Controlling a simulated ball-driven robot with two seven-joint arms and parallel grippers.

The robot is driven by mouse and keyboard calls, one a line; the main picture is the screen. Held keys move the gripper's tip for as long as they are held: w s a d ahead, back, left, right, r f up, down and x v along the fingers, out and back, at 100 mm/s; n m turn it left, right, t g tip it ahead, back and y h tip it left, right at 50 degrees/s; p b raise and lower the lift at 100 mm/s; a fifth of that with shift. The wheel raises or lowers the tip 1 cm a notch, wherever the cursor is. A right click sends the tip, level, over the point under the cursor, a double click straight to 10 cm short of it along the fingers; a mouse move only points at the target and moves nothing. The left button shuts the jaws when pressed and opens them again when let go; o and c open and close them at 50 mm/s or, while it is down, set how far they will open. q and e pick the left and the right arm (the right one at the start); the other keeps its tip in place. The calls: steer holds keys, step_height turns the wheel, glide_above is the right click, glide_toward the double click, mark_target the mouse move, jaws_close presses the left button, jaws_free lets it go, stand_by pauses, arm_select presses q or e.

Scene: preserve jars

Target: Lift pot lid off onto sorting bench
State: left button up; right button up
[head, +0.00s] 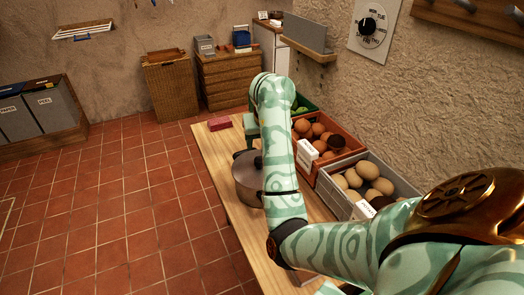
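The steel pot (246,187) stands on the wooden sorting bench (214,147), partly hidden behind my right forearm. Its dark lid (246,162) appears to sit on top of the pot. My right arm reaches in from the right and bends down at the far side of the pot. My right gripper (247,142) is just above the lid, mostly hidden by the arm. Whether it touches the lid or its fingers are closed cannot be seen. My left gripper is out of view.
A red block (219,123) lies at the bench's far left corner. An orange crate (347,140) of brown produce and a grey crate (400,187) of pale round produce line the right side. Bare bench lies beyond and in front of the pot.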

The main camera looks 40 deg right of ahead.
steer(key=b, duration=0.5)
glide_toward(247, 169)
steer(key=d+f, duration=0.5)
steer(key=shift+w+d+f, duration=0.1)
steer(key=shift+w+f, duration=0.2)
steer(key=shift+f, duration=0.2)
steer(key=c, duration=1.1)
steer(key=shift+o, duration=1.4)
steer(key=c, duration=0.3)
steer(key=shift+r, duration=0.15)
steer(key=shift+c, duration=0.2)
